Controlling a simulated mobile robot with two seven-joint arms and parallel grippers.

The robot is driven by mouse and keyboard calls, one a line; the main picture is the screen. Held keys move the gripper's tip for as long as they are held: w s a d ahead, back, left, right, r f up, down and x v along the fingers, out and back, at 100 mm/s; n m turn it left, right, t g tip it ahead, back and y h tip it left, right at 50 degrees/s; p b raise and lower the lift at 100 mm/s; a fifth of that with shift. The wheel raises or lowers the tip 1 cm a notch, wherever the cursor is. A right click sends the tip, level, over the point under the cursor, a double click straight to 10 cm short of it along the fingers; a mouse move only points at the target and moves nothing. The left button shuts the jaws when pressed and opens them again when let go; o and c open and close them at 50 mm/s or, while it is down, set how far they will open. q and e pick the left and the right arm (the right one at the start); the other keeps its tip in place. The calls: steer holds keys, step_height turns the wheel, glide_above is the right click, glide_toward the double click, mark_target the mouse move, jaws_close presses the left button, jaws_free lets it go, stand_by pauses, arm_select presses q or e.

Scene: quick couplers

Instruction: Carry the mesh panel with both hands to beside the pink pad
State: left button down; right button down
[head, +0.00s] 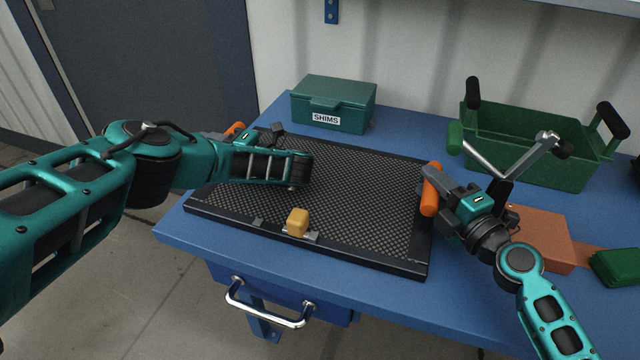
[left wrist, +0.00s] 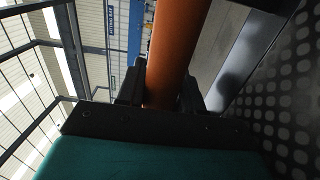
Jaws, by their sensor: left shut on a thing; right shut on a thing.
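The mesh panel (head: 365,190) is a black tray-like frame with a perforated face and orange handles at its left and right ends. It lies level at the table's front left; I cannot tell whether it touches the table. My left gripper (left wrist: 162,90) is shut on the left orange handle (left wrist: 178,45); in the head view that handle (head: 235,129) is partly hidden behind my arm. My right gripper (head: 440,192) is shut on the right orange handle (head: 430,190). No clearly pink pad shows.
A green SHIMS box (head: 333,105) stands just behind the panel on the blue table (head: 400,135). A green crate (head: 530,145) with black-gripped handles is at the back right. A salmon-brown block (head: 542,238) and a small green item (head: 617,267) lie right of my right gripper.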

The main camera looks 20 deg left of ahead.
stand_by(0.8)
